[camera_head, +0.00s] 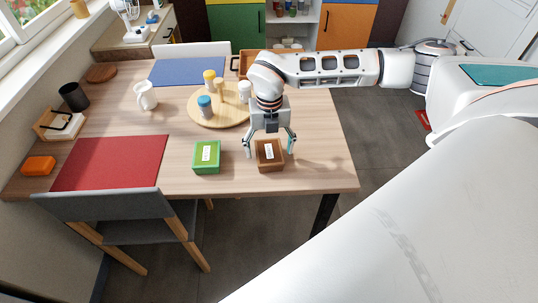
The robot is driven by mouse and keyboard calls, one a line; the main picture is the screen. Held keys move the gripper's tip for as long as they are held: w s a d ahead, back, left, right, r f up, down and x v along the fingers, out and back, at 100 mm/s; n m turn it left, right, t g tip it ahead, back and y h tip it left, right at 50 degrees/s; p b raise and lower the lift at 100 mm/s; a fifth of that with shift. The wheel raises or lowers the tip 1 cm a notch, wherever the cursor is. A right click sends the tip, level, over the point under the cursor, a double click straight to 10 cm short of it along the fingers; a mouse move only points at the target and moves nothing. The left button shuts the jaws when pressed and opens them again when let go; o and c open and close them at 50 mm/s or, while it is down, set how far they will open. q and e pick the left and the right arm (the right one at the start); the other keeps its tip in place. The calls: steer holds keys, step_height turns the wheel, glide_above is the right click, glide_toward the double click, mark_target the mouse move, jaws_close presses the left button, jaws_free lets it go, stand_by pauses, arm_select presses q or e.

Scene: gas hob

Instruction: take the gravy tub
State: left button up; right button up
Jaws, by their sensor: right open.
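A small brown tub (270,164) with a white label stands upright near the table's front edge, to the right of the green tub. The label's writing is too small to read, but its brown colour fits gravy. My right gripper (269,153) points down over it with open jaws. One finger is at the tub's left side and the other at its right side. I cannot tell whether either finger touches it. My left gripper is not in view.
A green tub (207,157) stands just left of the brown one. Behind them is a round wooden board (222,118) with several shakers. A red mat (110,163) and a white mug (146,96) lie further left. The table's right end is clear.

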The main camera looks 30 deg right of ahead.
steer(key=shift+f, duration=0.8)
steer(key=c, duration=1.4)
steer(key=shift+o, duration=0.2)
steer(key=shift+r, duration=0.1)
